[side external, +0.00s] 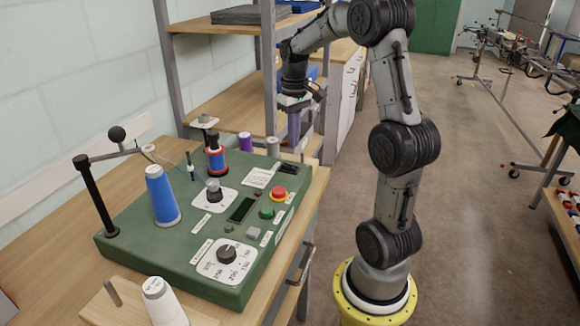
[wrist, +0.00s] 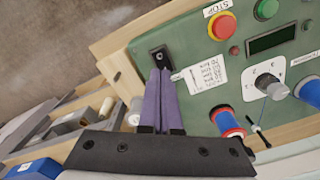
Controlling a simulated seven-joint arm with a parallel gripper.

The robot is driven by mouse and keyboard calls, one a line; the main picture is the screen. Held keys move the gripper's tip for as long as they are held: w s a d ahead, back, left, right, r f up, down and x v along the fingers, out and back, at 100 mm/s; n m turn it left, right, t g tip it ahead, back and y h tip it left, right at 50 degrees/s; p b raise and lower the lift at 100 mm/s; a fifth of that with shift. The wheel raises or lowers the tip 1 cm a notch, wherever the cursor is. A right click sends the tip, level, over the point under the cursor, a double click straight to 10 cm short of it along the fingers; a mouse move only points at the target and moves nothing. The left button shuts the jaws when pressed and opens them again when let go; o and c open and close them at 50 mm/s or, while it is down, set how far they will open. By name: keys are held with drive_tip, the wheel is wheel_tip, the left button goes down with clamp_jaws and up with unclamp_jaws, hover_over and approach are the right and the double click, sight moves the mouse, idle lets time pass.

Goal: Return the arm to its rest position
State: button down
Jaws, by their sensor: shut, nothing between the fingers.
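My gripper (side external: 294,138) points down above the far right corner of the green control panel (side external: 150,250). Its two purple fingers are pressed together with nothing between them. The fingers (wrist: 162,75) also show shut in the wrist view, their tips over or near a black fitting (wrist: 161,57) at the panel's corner. I cannot tell whether they touch it. My arm stands to the right of the bench, bent over toward the panel.
A blue cone of thread (side external: 162,196) and a post with a lever (side external: 95,195) rise from the panel's left side. A red-and-blue spool (side external: 215,156) stands near its back. A shelf rack (side external: 215,28) is behind my gripper. Open floor (side external: 470,200) lies to the right.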

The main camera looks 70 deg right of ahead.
drive_tip(key=a+r+n+t+h, duration=0.15)
drive_tip(key=a+r, duration=0.25)
drive_tip(key=a, duration=0.4)
drive_tip(key=a+r+n+t+y, duration=0.1)
drive_tip(key=a+r+n, duration=0.2)
drive_tip(key=a+r, duration=0.3)
drive_tip(key=s+a+f+n+t, duration=0.1)
drive_tip(key=s+a+f+t, duration=0.2)
drive_tip(key=s+a, duration=0.8)
drive_tip(key=shift+a+f+n, duration=0.35)
drive_tip(key=shift+a+f, duration=0.05)
drive_tip(key=shift+f, duration=0.9)
